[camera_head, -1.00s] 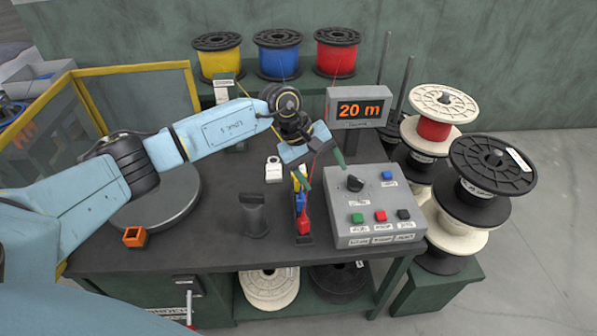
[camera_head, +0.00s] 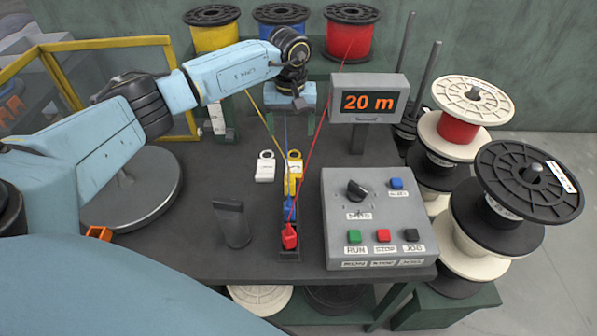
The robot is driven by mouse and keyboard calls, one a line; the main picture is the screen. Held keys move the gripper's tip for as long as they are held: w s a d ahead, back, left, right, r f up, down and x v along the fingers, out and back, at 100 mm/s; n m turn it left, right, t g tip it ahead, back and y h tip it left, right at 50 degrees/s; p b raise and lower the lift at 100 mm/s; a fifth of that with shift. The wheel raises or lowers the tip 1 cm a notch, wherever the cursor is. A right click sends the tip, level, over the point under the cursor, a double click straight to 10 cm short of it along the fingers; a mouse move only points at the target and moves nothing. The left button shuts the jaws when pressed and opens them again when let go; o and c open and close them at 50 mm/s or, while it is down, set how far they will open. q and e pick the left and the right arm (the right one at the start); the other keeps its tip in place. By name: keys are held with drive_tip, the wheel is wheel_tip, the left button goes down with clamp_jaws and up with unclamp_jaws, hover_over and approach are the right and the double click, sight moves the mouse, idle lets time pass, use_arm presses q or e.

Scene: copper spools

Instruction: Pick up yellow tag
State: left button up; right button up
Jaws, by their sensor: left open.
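The yellow tag (camera_head: 295,172) lies on the dark bench top, its ring end away from me, just right of a white tag (camera_head: 265,172). It is close to the row of coloured wire blocks, and a wire crosses near it. My left gripper (camera_head: 291,108) hangs beyond the tag, near the back of the bench, apart from it. It is open and empty; its fingertips are hard to make out. My right gripper is not in view.
Yellow, blue and red wires run from the back spools (camera_head: 352,35) to the blocks, the red one (camera_head: 289,237) nearest me. A grey control box (camera_head: 375,240) and a 20 m display (camera_head: 368,103) stand right. A black post (camera_head: 233,225) stands left of the blocks.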

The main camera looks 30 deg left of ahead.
use_arm(q)
wheel_tip(320, 180, down, 4)
drive_tip(key=b, duration=0.3)
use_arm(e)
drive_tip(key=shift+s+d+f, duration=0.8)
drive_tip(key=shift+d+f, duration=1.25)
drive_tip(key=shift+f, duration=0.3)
use_arm(q)
drive_tip(key=b, duration=0.1)
approach(294, 172)
drive_tip(key=s, duration=0.1)
drive_tip(key=s+d+f, duration=0.1)
drive_tip(key=shift+s+f, duration=0.25)
drive_tip(key=shift+s, duration=0.05)
drive_tip(key=shift+d+f, duration=0.1)
drive_tip(key=shift+f, duration=0.35)
drive_tip(key=f, duration=0.2)
drive_tip(key=f+b, duration=0.1)
drive_tip(key=shift+w+f, duration=0.25)
drive_tip(key=shift+f, duration=0.65)
drive_tip(key=c, duration=1)
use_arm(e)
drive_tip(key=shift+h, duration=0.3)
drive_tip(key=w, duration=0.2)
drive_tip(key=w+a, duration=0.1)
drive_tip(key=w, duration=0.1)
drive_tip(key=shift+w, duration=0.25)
